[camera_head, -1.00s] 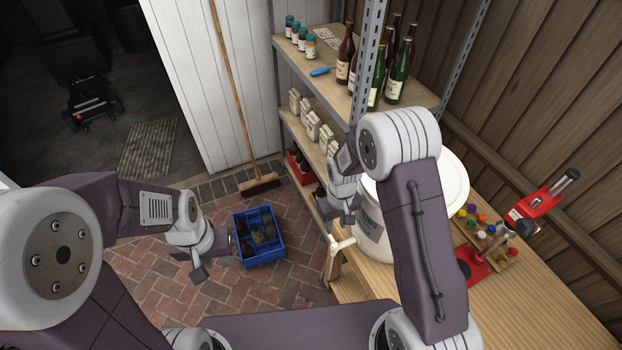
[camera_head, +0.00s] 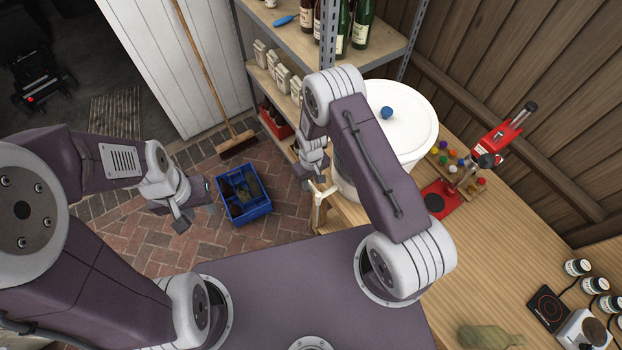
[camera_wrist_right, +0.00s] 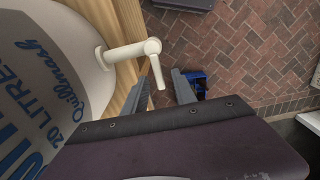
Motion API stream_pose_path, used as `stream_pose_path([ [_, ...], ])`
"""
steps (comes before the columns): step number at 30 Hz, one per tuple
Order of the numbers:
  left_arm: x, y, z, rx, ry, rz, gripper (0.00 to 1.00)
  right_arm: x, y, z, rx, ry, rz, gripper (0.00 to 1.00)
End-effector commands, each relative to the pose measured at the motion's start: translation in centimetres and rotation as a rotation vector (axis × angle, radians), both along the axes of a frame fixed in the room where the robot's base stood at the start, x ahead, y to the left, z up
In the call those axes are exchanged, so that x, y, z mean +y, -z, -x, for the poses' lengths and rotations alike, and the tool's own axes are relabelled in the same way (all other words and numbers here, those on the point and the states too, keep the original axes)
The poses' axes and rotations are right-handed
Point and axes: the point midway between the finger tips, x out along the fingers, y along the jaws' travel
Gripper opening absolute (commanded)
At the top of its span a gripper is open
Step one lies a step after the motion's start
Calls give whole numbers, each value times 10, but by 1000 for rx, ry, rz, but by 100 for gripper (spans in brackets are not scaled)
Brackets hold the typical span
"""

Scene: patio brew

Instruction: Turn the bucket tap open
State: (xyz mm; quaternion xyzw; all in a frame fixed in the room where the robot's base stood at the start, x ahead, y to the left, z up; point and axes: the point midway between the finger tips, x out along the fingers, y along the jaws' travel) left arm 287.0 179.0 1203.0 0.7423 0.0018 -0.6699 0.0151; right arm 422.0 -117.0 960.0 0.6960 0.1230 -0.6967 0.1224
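The white bucket (camera_head: 410,119) with a blue knob on its lid stands at the bench's left edge, partly hidden by my right arm. Its cream tap (camera_head: 321,197) sticks out to the left over the edge. In the right wrist view the tap (camera_wrist_right: 128,50) has a stubby end with a thin lever (camera_wrist_right: 157,72) pointing down the picture. My right gripper (camera_wrist_right: 164,88) is open, its two fingers apart on either side of the lever's tip; contact cannot be told. In the head view my right gripper (camera_head: 317,180) is just above the tap. My left gripper (camera_head: 182,219) hangs away at left.
A blue crate (camera_head: 245,194) stands on the brick floor below. Shelving with bottles (camera_head: 352,27) rises behind the bucket. A red capper (camera_head: 470,165) and small colored caps stand right of it. A broom (camera_head: 238,145) leans on the white wall.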

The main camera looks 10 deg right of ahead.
Motion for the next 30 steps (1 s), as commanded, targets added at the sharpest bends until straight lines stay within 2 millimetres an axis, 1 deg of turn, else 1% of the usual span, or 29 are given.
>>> stream_pose_path([
  [6, 0, 0, 0, 0, 0, 0, 36, 0, 1, 0, 0, 0, 0, 33],
  [8, 0, 0, 0, 0, 0, 0, 36, 0, 1, 0, 0, 0, 0, 16],
  [9, 0, 0, 0, 0, 0, 0, 36, 0, 1, 0, 0, 0, 0, 5],
  [10, 0, 0, 0, 0, 0, 0, 36, 0, 1, 0, 0, 0, 0, 0],
  [20, 0, 2, 0, 0, 0, 0, 36, 1, 1, 0, -1, -20, 0, 0],
  [26, 0, 9, 0, 0, 0, 0, 36, 5, 2, 1, -2, -110, 0, 0],
  [30, 0, 15, 0, 0, 0, 0, 36, 9, 3, 3, -3, -219, 1, 0],
])
